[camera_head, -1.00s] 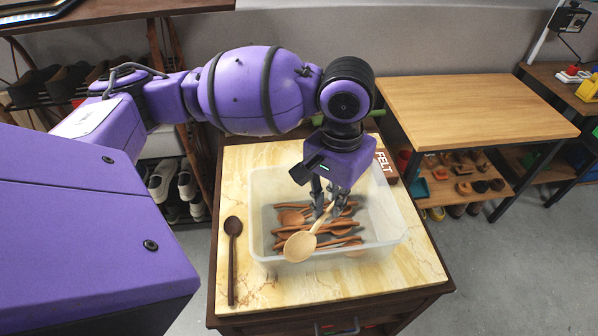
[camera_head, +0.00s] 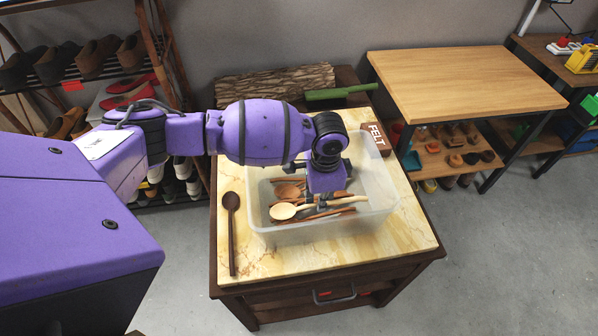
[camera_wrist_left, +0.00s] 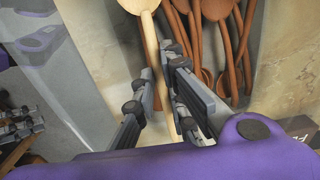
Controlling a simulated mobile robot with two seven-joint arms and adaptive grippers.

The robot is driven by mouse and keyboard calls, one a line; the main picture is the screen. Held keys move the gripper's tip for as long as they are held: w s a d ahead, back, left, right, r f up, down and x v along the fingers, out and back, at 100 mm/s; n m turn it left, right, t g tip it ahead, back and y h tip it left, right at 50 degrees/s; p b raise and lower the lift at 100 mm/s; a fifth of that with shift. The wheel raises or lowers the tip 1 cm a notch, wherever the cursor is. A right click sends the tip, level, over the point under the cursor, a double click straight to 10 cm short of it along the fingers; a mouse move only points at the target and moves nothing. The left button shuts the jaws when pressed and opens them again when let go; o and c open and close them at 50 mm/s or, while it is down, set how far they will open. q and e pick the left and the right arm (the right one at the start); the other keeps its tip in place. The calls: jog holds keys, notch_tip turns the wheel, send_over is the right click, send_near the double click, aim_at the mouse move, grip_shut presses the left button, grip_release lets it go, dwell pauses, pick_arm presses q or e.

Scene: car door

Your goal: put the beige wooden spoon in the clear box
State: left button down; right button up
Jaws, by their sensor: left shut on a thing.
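The beige wooden spoon (camera_head: 285,211) is in the head view, low in the clear box (camera_head: 378,212), with its bowl to the left. It lies over several reddish-brown wooden spoons (camera_head: 290,190). My left gripper (camera_head: 322,203) reaches down into the box and is shut on the spoon's handle. In the left wrist view the beige spoon (camera_wrist_left: 151,45) passes between the fingers of my left gripper (camera_wrist_left: 165,85), with brown spoons (camera_wrist_left: 215,35) beside it. Whether the beige spoon rests on the others I cannot tell. My right gripper is not in view.
A dark brown spoon (camera_head: 232,235) lies on the marble-topped cabinet (camera_head: 270,268) left of the box. A brown FELT box (camera_head: 376,138) stands behind the box at right. A log (camera_head: 275,84) and a green object (camera_head: 340,92) are at the back. A wooden table (camera_head: 465,82) stands to the right.

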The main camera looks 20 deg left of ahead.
aim_at(320, 215)
pick_arm(q)
jog(key=shift+w+f, duration=0.1)
jog(key=shift+f, duration=1.7)
jog(key=shift+f, duration=0.1)
jog(key=c, duration=1.8)
grip_release()
jog(key=shift+f, duration=0.1)
notch_tip(320, 215, up, 12)
jog(key=shift+r+p, duration=0.2)
jog(key=shift+p, duration=0.2)
